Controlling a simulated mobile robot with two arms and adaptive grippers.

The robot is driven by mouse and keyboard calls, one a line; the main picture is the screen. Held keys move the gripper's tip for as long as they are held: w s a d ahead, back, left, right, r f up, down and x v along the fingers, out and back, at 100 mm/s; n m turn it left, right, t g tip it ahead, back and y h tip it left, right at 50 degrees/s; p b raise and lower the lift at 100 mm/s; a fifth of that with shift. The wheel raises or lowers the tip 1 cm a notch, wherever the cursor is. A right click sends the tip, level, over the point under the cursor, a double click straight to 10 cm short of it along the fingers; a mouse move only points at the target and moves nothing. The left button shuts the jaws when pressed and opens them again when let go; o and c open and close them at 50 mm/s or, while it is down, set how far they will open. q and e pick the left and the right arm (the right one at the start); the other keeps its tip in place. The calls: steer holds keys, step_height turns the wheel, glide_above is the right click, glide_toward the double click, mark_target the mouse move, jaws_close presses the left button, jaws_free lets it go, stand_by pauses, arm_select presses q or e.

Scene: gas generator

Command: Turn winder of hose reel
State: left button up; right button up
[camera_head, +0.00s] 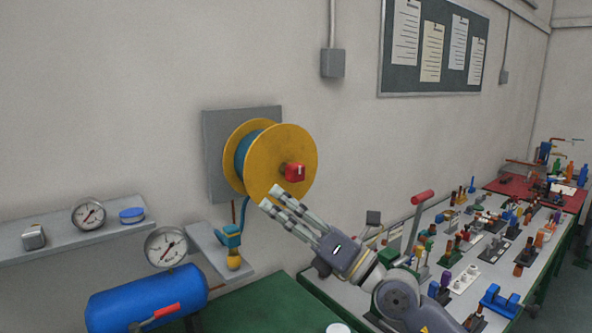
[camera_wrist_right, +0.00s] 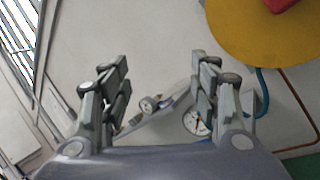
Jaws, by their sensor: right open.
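The hose reel (camera_head: 263,172) is a yellow drum with blue hose, mounted on a grey wall plate. In the right wrist view the yellow drum (camera_wrist_right: 262,32) fills the top right corner, with a bit of the red winder (camera_wrist_right: 281,3) at the edge. My right gripper (camera_head: 270,197) is open, its fingers pointing up and left, below the winder and near the drum's lower edge. Nothing is between its fingers (camera_wrist_right: 162,75). My left gripper is not in view.
A blue valve (camera_head: 231,236) sits on a small shelf below the reel. A bench (camera_head: 470,250) crowded with fittings and a red-handled lever (camera_head: 422,197) lies to the right.

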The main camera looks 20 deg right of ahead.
steer(key=w+d+n+g+h, duration=0.1)
steer(key=w+d+n+h, duration=0.2)
steer(key=w+d+h, duration=0.15)
steer(key=h, duration=0.4)
glide_toward(300, 169)
steer(key=shift+t, duration=0.3)
steer(key=p+x, duration=0.5)
steer(key=x, duration=0.5)
steer(key=shift+f, duration=0.2)
steer(key=shift+w+a+f+p, duration=0.15)
steer(key=shift+w+a+p, duration=0.2)
steer(key=shift+w+p, duration=0.2)
steer(key=c, duration=1.1)
